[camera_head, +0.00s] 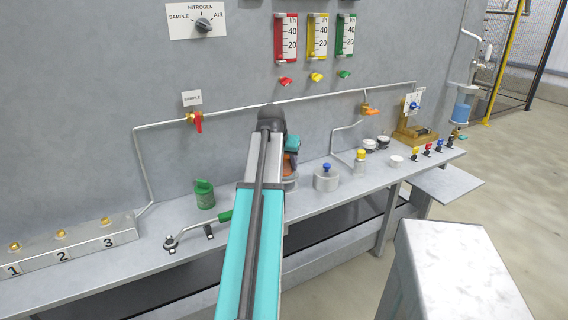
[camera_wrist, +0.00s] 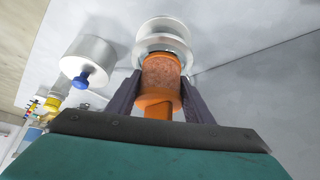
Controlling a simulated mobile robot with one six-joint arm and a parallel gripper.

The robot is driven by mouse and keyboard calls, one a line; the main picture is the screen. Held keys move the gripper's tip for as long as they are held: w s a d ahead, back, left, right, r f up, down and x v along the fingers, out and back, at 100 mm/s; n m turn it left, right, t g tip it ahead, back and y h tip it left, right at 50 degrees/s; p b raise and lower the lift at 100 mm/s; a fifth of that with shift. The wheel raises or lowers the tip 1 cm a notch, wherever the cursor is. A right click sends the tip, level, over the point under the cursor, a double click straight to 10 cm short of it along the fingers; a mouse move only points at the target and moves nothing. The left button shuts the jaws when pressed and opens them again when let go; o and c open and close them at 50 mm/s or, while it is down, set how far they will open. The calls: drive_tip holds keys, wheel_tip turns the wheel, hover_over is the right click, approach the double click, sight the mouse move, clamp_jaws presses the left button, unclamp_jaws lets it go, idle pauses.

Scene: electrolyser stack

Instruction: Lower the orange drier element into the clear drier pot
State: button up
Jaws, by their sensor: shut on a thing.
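The orange drier element (camera_wrist: 160,90) is held between the two dark fingers of my gripper (camera_wrist: 160,98) in the wrist view. It has a speckled, brownish-orange body and an orange cap and stem. Its far end lines up with the pale round clear drier pot (camera_wrist: 165,32), overlapping it in the picture. I cannot tell whether it is inside the pot or just above it. In the head view my arm covers most of this; a bit of the orange element (camera_head: 290,163) shows above the edge of the pot (camera_head: 291,182).
A grey cylinder with a blue knob (camera_head: 326,178) stands close to the right of the pot. A green can (camera_head: 204,194) and a green-handled wrench (camera_head: 200,232) are to the left on the bench. A pipe (camera_head: 270,104) runs along the wall behind.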

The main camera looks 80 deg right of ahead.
drive_tip(key=shift+a+f, duration=0.25)
drive_tip(key=shift+f, duration=0.3)
drive_tip(key=o, duration=1.2)
drive_tip(key=shift+c, duration=0.2)
drive_tip(key=shift+r, duration=0.2)
